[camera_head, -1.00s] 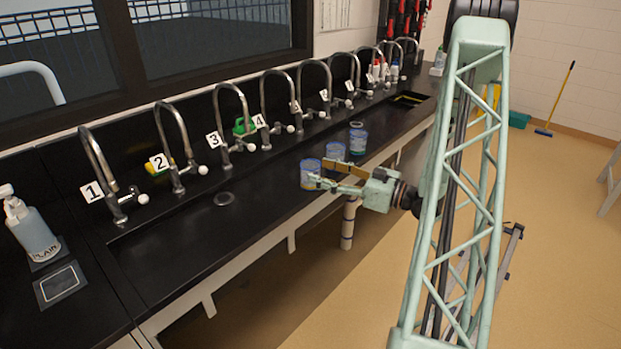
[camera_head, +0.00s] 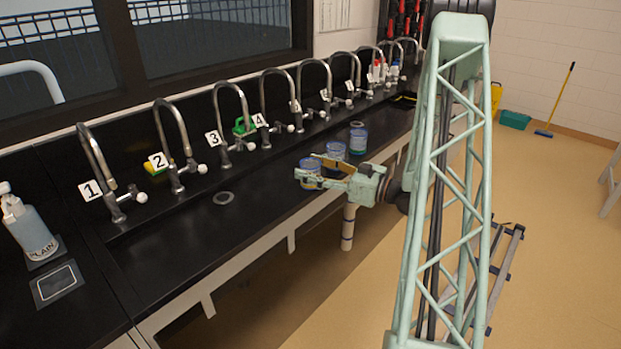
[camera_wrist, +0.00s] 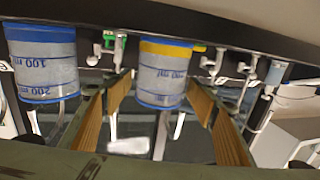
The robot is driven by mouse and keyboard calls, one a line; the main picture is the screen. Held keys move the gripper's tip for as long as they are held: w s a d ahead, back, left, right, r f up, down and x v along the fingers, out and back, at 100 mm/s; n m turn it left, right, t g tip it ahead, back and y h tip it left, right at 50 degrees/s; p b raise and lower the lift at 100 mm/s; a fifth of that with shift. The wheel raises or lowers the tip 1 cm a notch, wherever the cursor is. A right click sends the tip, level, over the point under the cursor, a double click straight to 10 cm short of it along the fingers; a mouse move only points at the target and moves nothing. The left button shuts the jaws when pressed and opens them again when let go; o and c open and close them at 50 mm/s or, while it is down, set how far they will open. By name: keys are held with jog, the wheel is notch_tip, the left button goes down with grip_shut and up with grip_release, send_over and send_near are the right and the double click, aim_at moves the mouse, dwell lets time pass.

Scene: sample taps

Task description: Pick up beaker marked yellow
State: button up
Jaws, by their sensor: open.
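The beaker with the yellow band (camera_wrist: 163,74) is clear, with blue graduation marks. It is in the upper middle of the wrist view, between the ends of my gripper's two fingers (camera_wrist: 160,88), with gaps at its sides. My gripper (camera_head: 309,168) is open. In the head view its fingers reach over the front of the left-most beaker (camera_head: 307,165) on the dark counter and partly hide it. The yellow band cannot be made out there. A beaker with a blue band (camera_wrist: 42,62) stands to the left in the wrist view, outside the fingers.
Two other beakers stand close behind, a middle one (camera_head: 336,152) and a farther one (camera_head: 358,142). Curved taps with number cards line the back of the counter (camera_head: 180,240). A pump bottle (camera_head: 30,230) stands at the left. The counter left of the gripper is mostly clear.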

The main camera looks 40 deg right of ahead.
jog(key=shift+w+a, duration=0.1)
jog(key=shift+w, duration=0.15)
dwell(0.4)
jog(key=c, duration=0.9)
